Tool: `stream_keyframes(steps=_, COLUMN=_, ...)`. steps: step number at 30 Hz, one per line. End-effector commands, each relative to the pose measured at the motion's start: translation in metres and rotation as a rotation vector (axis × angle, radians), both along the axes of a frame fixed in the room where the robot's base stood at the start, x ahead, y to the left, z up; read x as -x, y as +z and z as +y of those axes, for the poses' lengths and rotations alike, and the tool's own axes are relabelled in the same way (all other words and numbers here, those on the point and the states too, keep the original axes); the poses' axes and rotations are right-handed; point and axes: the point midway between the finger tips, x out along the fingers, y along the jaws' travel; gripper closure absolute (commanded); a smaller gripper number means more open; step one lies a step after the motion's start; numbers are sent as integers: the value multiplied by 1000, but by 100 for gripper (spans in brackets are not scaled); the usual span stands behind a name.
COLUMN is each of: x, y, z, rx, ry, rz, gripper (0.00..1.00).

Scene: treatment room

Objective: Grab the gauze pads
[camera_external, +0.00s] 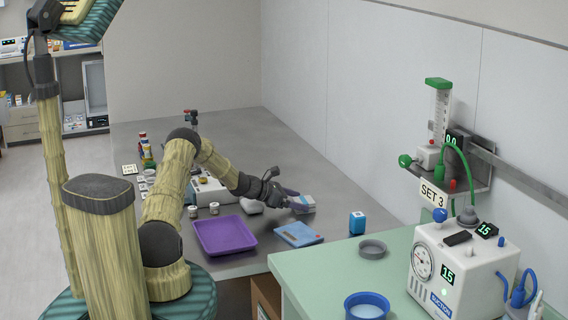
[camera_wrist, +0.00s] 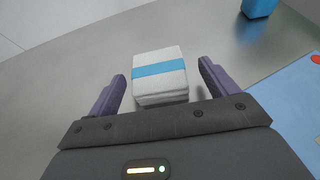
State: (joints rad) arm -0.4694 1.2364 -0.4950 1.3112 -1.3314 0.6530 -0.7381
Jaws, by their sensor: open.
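The gauze pads (camera_wrist: 160,86) form a white, squarish stack with a light blue band around it, lying on the grey table. They also show as a small pale block in the external view (camera_external: 307,202). My gripper (camera_wrist: 162,74) is open, with its purple fingers apart, one on each side of the stack. Clear gaps show between the stack and both fingers. In the external view my gripper (camera_external: 295,199) is low over the table at the pads, partly covering them.
A blue booklet or folder (camera_external: 298,234) lies just in front of the pads. A purple tray (camera_external: 224,236) is to the left. A blue box (camera_external: 357,223) stands to the right. Small jars (camera_external: 193,211) stand behind the tray. Bare table lies beyond the pads toward the wall.

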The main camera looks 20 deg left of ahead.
Motion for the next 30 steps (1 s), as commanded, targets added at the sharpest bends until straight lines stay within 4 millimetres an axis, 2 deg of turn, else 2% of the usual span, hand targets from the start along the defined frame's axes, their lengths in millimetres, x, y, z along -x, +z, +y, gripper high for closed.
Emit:
stream_keyframes(steps=12, x=-29, y=-16, z=-30, rx=0, ry=2, rz=0, gripper=15)
stream_keyframes(steps=30, x=-32, y=-17, z=-33, rx=1, ry=3, rz=-1, gripper=15)
